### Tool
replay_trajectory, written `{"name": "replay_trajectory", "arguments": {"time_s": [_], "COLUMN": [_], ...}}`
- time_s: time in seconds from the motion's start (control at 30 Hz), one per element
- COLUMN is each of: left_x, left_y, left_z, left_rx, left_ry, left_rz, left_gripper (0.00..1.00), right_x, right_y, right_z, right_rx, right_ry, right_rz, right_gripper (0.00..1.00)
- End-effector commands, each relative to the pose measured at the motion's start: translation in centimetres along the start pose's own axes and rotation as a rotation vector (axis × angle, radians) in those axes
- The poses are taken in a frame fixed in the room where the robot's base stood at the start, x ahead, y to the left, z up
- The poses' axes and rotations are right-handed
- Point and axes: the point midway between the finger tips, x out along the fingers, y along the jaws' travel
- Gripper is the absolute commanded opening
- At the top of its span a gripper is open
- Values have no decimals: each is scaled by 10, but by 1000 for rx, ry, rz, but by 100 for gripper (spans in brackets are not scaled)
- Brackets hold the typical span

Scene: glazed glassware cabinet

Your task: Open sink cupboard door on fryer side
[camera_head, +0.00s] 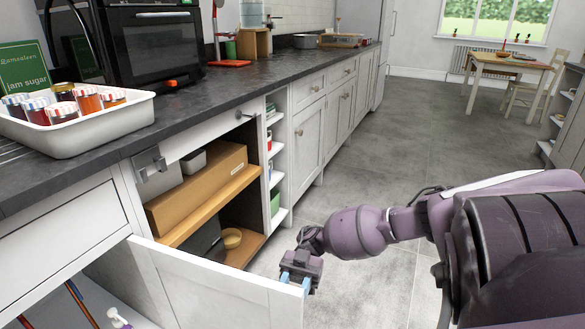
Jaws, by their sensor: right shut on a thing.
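The sink cupboard door (230,287) is a white panel standing swung outward in the lower left. Its inner end meets the cabinet front near the post beside the sink cupboard (118,277). My right gripper (296,281) reaches in from the right and is shut on the outer end of the door, with blue fingertips at its top edge. The door's lower part runs out of the picture. Inside the sink cupboard a white-topped bottle (118,318) and coloured sticks show. My left gripper is not in view.
A neighbouring compartment holds a brown box (198,187) on a wooden shelf (210,207). On the dark counter (215,92) stand a white tray (100,132) of jars and a black oven (150,48). Grey floor (380,130) lies clear beyond the door.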

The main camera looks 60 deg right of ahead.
Motion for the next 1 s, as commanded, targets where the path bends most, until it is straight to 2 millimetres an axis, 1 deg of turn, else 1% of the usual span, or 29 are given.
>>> {"name": "replay_trajectory", "arguments": {"time_s": [0.03, 0.47, 0.5, 0.63, 0.67, 0.9, 1.0], "left_x": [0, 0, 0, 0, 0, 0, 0], "left_y": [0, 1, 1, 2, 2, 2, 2], "left_z": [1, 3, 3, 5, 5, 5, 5], "left_rx": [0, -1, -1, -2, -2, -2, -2], "left_ry": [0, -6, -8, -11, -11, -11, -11], "left_rz": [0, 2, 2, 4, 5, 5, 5], "left_gripper": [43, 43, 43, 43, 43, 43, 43], "right_x": [0, 0, 0, 0, 0, 0, -3], "right_y": [-1, -1, -1, -1, -1, 0, 0], "right_z": [2, 2, 2, 2, 2, 1, 1], "right_rx": [5, 4, 4, 3, 3, 1, 1], "right_ry": [-2, -2, -2, -1, -1, -1, -1], "right_rz": [-2, -5, -5, -5, -5, -4, -4], "right_gripper": [0, 0, 41, 61, 63, 63, 63]}}
